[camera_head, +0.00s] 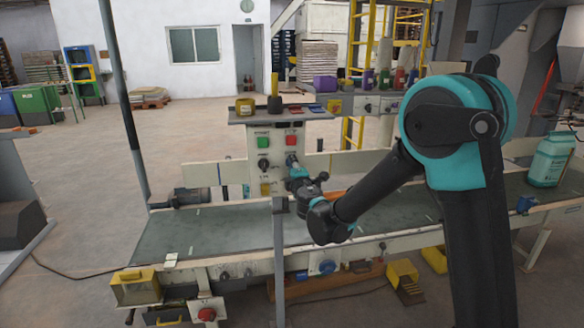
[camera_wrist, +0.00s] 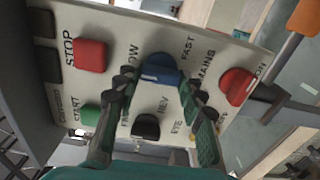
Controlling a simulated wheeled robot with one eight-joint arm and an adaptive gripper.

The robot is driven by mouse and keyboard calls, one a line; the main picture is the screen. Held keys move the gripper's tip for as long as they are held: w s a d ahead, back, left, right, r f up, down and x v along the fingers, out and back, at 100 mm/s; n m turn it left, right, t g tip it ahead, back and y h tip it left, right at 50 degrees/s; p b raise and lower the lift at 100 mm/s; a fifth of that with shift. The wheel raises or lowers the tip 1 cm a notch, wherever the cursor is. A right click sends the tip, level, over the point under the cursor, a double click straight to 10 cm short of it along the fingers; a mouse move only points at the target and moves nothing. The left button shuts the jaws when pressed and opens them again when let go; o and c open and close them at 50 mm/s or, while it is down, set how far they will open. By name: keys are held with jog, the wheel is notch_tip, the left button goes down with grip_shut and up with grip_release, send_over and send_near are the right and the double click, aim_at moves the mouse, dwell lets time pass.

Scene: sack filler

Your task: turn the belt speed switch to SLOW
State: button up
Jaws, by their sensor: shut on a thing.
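The belt speed switch is a blue knob (camera_wrist: 160,68) on a pale control panel (camera_wrist: 215,60). In the wrist view a partly hidden label ending in "OW" is at its upper left and FAST at its upper right. My gripper (camera_wrist: 158,84) has one dark finger on each side of the knob and is shut on it. I cannot tell which label the knob points at. In the head view my gripper (camera_head: 298,172) reaches the front of the panel (camera_head: 277,166), and my arm comes in from the right.
Around the knob in the wrist view are a red STOP button (camera_wrist: 89,55), a green START button (camera_wrist: 90,117), a black knob (camera_wrist: 146,127) and a red MAINS knob (camera_wrist: 236,86). In the head view the conveyor belt (camera_head: 190,230) runs below the panel, with a grey post (camera_head: 279,255) in front.

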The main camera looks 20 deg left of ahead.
dwell(0.3)
jog(key=o, duration=1.2)
jog(key=shift+c, duration=0.2)
jog(key=shift+s, duration=0.1)
jog(key=v, duration=1.2)
jog(key=shift+a, duration=0.1)
